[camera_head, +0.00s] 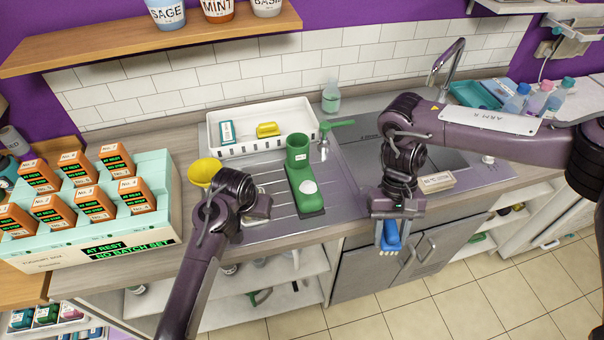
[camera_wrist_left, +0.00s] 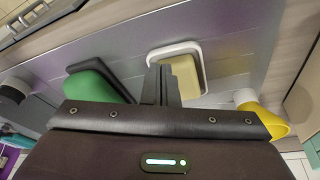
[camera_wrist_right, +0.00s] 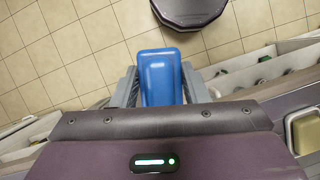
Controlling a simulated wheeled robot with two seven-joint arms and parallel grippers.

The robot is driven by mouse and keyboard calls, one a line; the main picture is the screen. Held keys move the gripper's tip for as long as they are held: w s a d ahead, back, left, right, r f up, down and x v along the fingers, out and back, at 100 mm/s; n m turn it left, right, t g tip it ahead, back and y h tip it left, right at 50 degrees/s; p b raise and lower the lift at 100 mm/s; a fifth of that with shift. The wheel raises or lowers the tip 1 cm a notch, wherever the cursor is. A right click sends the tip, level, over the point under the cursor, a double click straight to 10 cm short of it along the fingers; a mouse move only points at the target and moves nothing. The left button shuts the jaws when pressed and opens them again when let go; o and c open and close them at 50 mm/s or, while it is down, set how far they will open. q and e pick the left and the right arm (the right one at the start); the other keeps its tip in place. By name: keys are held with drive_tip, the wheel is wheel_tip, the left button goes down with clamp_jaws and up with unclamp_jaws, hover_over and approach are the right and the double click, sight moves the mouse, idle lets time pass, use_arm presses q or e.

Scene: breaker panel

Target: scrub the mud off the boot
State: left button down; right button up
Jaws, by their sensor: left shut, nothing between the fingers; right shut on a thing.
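A green boot (camera_head: 301,160) stands on the ribbed steel drainboard in the head view, with a pale whitish blob on its foot. Part of the green boot (camera_wrist_left: 98,80) shows left of the fingers in the left wrist view. My right gripper (camera_head: 388,218) is shut on a blue brush (camera_head: 389,237), held with light bristles low in front of the counter, right of the boot. The blue brush (camera_wrist_right: 160,75) fills the right wrist view's jaws. My left gripper (camera_wrist_left: 161,85) is shut and empty, left of the boot, over a white dish (camera_wrist_left: 152,56) with a yellowish block.
A white tray (camera_head: 228,151) holding a yellow item is behind the boot. A pale green bottle (camera_head: 331,97) and tap (camera_head: 446,60) are at the back. A mint crate (camera_head: 170,210) of boxes fills the left.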

use_arm(q)
drive_tip(key=w+d+r, duration=0.5)
drive_tip(key=w+r, duration=0.1)
drive_tip(key=w, duration=0.3)
use_arm(e)
drive_tip(key=shift+r, duration=0.25)
use_arm(q)
wheel_tip(320, 180, up, 8)
drive_tip(key=m, duration=0.1)
hover_over(294, 177)
use_arm(e)
drive_tip(key=shift+r+p, duration=0.15)
drive_tip(key=shift+p, duration=0.3)
use_arm(q)
drive_tip(key=shift+f, duration=2.2)
